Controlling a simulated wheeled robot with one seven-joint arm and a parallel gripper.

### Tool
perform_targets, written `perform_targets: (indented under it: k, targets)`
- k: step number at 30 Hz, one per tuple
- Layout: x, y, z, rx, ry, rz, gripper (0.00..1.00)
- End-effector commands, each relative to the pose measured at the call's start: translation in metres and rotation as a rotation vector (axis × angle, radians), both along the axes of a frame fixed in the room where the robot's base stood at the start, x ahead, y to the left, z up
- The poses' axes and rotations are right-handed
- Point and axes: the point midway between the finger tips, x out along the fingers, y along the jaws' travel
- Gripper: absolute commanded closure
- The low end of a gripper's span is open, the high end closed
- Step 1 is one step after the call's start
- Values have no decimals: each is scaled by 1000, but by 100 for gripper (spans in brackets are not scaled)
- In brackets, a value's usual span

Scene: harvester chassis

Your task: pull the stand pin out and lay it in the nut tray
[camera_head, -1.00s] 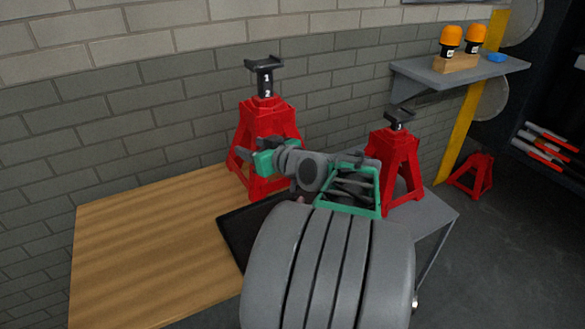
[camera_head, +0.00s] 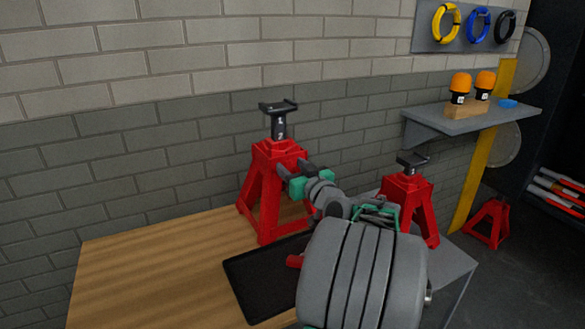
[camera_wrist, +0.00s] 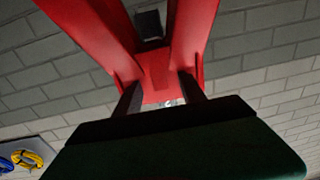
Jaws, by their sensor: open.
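The large red jack stand (camera_head: 267,205) stands on the wooden bench, its dark post and saddle raised. My gripper (camera_head: 297,170) is at the right side of its upper part in the head view. In the wrist view my gripper (camera_wrist: 162,95) is open, with its dark fingers on either side of the stand's narrow red part (camera_wrist: 160,88). A small bright spot (camera_wrist: 170,103) shows low between the fingers; I cannot tell whether it is the stand pin. The black nut tray (camera_head: 250,283) lies on the bench in front of the stand, partly hidden by my arm.
A smaller red stand (camera_head: 408,205) is to the right. The wooden bench (camera_head: 150,275) is clear at left. A brick wall (camera_head: 120,165) stands behind, with a grey shelf (camera_head: 470,122) at right.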

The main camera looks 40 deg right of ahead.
Motion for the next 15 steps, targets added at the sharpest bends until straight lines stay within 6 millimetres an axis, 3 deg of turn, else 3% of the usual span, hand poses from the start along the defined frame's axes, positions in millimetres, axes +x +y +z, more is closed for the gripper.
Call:
perform_targets:
  k: [15]
  targets:
    - [0,0,0,0,1,1,91]
